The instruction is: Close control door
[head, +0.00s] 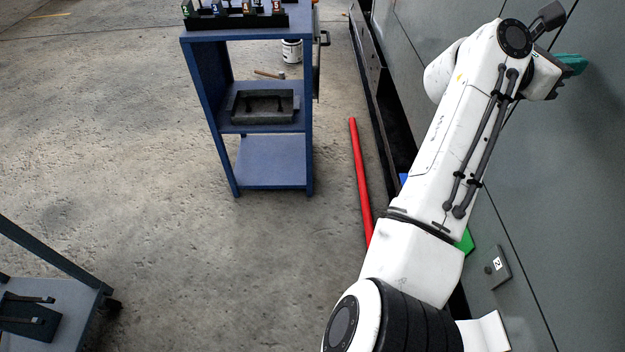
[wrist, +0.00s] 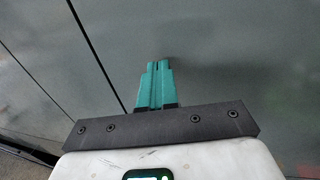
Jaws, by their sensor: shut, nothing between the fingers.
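Grey enclosure panels (head: 590,150) with thin dark seams fill the right side of the head view. I cannot tell for certain which panel is the control door. My gripper (head: 575,63) is at the upper right, its teal fingers pointing at the grey panel face. In the wrist view the gripper's fingers (wrist: 159,65) are shut together and empty, with the flat grey panel (wrist: 230,60) behind them. The tips are very near the panel; whether they touch it is unclear. Two seams run down the left of the wrist view. My arm hides part of the enclosure.
A small dark plate marked 2 (head: 497,267) is on the enclosure at lower right. A blue shelf cart (head: 190,70) stands left of the arm, and a red bar (head: 358,175) lies between them. Another cart (head: 75,285) is at lower left. The floor between the carts is clear.

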